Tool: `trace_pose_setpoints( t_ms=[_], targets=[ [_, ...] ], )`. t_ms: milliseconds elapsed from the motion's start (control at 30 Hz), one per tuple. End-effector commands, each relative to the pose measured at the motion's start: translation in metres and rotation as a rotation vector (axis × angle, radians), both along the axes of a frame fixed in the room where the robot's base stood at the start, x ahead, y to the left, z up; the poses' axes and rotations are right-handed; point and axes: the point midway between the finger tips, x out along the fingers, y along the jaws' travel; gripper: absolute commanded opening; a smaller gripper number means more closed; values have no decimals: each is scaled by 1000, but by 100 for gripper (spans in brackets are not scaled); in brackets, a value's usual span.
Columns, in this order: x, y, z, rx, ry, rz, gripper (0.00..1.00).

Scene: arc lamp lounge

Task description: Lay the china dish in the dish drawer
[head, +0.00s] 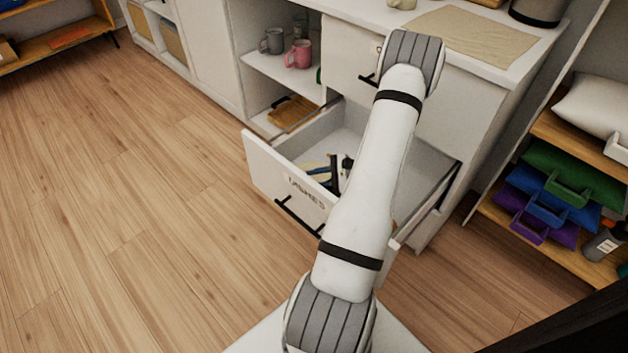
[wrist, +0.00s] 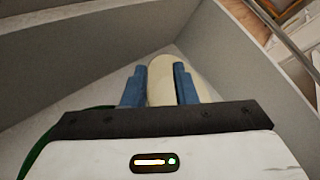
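The dish drawer (head: 291,180) is pulled open, with a label on its front and a black handle. My gripper (head: 324,172) is down inside it, near the front left, partly hidden by my arm. In the wrist view my gripper's blue fingers (wrist: 159,72) stand on both sides of a cream, rounded thing that looks like the china dish (wrist: 161,82), seen narrow and edge-on. The fingers appear to touch it on both sides. It sits low between the grey drawer walls; whether it touches the drawer floor I cannot tell.
Left of the drawer, an open cubby holds a pink mug (head: 299,54), a grey mug (head: 272,41) and a wooden board (head: 293,112). A shut drawer (head: 352,52) is above. Coloured trays (head: 570,178) stand on the right shelf. A green curved edge (wrist: 40,146) shows in the wrist view.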

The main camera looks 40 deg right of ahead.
Motion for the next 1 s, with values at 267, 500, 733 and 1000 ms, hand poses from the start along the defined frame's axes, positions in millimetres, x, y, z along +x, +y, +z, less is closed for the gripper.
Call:
trace_pose_setpoints(
  t_ms=[267,500,733,1000],
  targets=[
    [-10,-9,10,-1,0,-4,25],
    [-47,-39,31,-1,-1,-6,25],
    [-76,-63,45,-2,-1,-5,25],
    [-86,-71,49,1,-1,-2,25]
  ],
)
